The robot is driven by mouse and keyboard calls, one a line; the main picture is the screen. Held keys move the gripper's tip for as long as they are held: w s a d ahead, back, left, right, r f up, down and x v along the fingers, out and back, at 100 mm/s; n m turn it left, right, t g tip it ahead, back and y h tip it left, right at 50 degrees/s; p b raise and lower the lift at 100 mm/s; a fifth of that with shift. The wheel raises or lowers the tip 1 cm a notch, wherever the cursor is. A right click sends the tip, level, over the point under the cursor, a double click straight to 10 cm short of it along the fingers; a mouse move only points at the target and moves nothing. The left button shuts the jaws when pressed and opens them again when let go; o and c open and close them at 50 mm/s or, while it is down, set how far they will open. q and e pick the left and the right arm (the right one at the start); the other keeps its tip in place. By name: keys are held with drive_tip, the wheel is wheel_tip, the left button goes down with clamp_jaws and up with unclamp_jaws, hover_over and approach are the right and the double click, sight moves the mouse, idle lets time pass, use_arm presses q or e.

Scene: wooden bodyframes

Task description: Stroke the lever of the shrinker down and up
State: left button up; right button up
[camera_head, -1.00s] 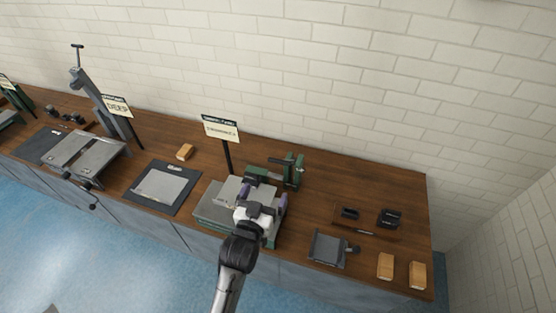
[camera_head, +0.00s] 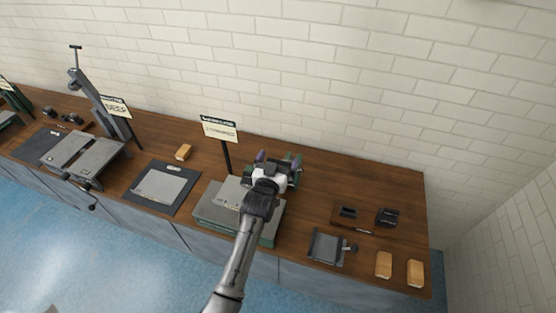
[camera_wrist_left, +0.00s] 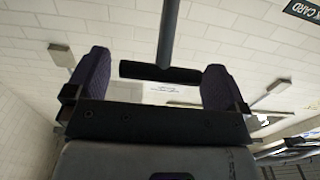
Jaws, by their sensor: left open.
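A green bench machine (camera_head: 292,180), apparently the shrinker, stands on the bench right of the middle sign, largely hidden behind my left gripper. My left gripper (camera_head: 279,160) is at it, with its purple fingers apart and pointing towards the wall. In the left wrist view, a grey lever rod with a black crossbar handle (camera_wrist_left: 160,73) shows between the open fingers of my left gripper (camera_wrist_left: 160,80). The crossbar spans much of the gap, and I cannot tell whether it touches either finger. The lever is not distinguishable in the head view. My right gripper is not in view.
A tray (camera_head: 326,248), dark blocks (camera_head: 387,217) and wooden blocks (camera_head: 384,265) are to the right. A tall lever machine (camera_head: 90,95) stands at left.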

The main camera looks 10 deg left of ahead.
use_arm(q)
drive_tip(key=shift+w, duration=0.15)
drive_tip(key=shift+c, duration=0.9)
drive_tip(key=c, duration=1.1)
drive_tip(key=s+a+f+t+b, duration=0.1)
drive_tip(key=s+f+t+b, duration=0.3)
drive_tip(key=s+f+b, duration=0.3)
wheel_tip(320, 180, down, 3)
drive_tip(key=b, duration=0.3)
drive_tip(key=shift+a+f+h, duration=0.15)
drive_tip(key=shift+a+h, duration=0.05)
drive_tip(key=shift+h, duration=0.2)
drive_tip(key=f+b, duration=0.1)
drive_tip(key=s+f, duration=0.1)
drive_tip(key=f, duration=0.1)
drive_tip(key=f+b, duration=0.1)
drive_tip(key=shift+s+a+f+b, duration=0.2)
drive_tip(key=shift+s+b, duration=0.1)
drive_tip(key=shift+s, duration=0.1)
drive_tip(key=shift+s+f, duration=0.25)
drive_tip(key=shift+f, duration=0.5)
